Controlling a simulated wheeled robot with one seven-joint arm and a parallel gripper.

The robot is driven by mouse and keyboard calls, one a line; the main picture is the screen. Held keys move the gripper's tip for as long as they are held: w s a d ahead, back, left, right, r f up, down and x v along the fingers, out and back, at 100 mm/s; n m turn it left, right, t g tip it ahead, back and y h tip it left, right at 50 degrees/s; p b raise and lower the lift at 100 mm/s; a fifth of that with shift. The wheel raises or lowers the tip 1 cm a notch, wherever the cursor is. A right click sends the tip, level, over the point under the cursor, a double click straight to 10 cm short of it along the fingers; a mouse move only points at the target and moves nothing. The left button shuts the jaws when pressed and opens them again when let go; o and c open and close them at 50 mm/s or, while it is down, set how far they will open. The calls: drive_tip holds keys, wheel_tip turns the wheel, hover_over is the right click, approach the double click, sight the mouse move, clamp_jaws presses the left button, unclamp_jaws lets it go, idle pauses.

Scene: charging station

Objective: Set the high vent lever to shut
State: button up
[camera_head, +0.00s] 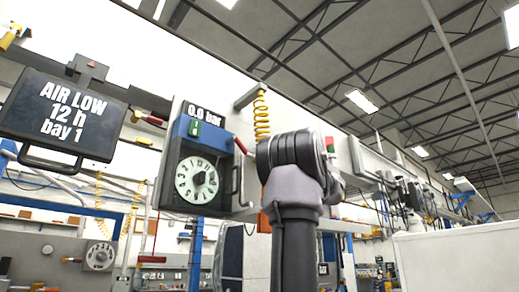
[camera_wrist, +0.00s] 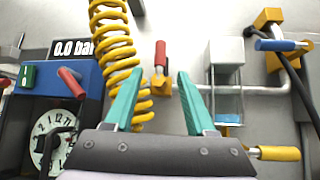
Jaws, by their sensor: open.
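My gripper (camera_wrist: 158,74) is open, its two teal fingers well apart and empty between them. Straight ahead between the fingertips, a red-handled lever (camera_wrist: 160,54) stands upright on a yellow valve body (camera_wrist: 161,92) on the wall pipe. A blue-handled lever (camera_wrist: 275,45) lies level at the upper right, and a yellow handle (camera_wrist: 277,153) lies level at the lower right. No label shows which one is the high vent lever. In the head view my arm hides the gripper and the wall behind it.
A yellow coiled hose (camera_wrist: 110,45) hangs close to the left finger. Left of it is a blue box (camera_wrist: 50,78) with a red lever (camera_wrist: 71,77), a "0.0 bar" display and a dial. A sign (camera_head: 65,115) reads "AIR LOW 12 h bay 1". A sight glass (camera_wrist: 228,100) stands at right.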

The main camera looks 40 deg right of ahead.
drive_tip(key=x, duration=1.1)
clamp_jaws()
drive_tip(key=shift+w, duration=0.1)
idle(1.1)
